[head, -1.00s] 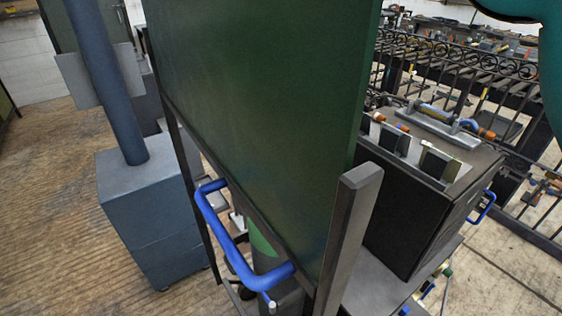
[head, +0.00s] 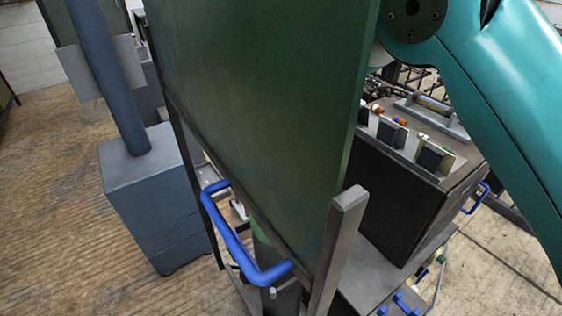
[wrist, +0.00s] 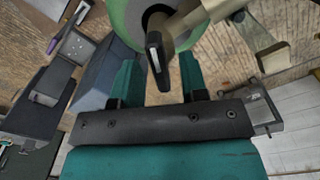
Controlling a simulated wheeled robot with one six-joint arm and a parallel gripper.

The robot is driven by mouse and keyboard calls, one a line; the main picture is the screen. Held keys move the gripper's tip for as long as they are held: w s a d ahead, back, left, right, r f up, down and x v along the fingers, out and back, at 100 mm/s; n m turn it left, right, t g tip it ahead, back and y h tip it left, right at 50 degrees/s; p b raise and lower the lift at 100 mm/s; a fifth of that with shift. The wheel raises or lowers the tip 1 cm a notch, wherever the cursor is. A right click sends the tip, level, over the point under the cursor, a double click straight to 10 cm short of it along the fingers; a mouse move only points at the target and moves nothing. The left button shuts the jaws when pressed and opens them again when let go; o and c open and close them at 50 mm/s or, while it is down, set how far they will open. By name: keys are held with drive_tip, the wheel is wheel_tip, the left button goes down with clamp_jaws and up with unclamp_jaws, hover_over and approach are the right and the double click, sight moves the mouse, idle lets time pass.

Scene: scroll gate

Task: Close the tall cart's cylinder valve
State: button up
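The cart's tall dark green panel (head: 250,120) fills the middle of the head view, with a blue bar handle (head: 232,240) low in front. A sliver of a green cylinder (head: 262,235) shows behind that handle. In the wrist view the green cylinder top (wrist: 125,22) carries a tan valve body (wrist: 192,18) and a dark lever with a pale edge (wrist: 156,58). My gripper (wrist: 159,75) is open, its teal fingers spread either side of the lever in the picture. I cannot tell if they touch it. The head view shows my teal arm but not my gripper.
A blue-grey pedestal with a post (head: 155,195) stands left of the cart. A dark cabinet with boxes on top (head: 410,195) stands to the right, with a blue side handle (head: 478,198). Wooden floor is clear at the far left.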

clamp_jaws()
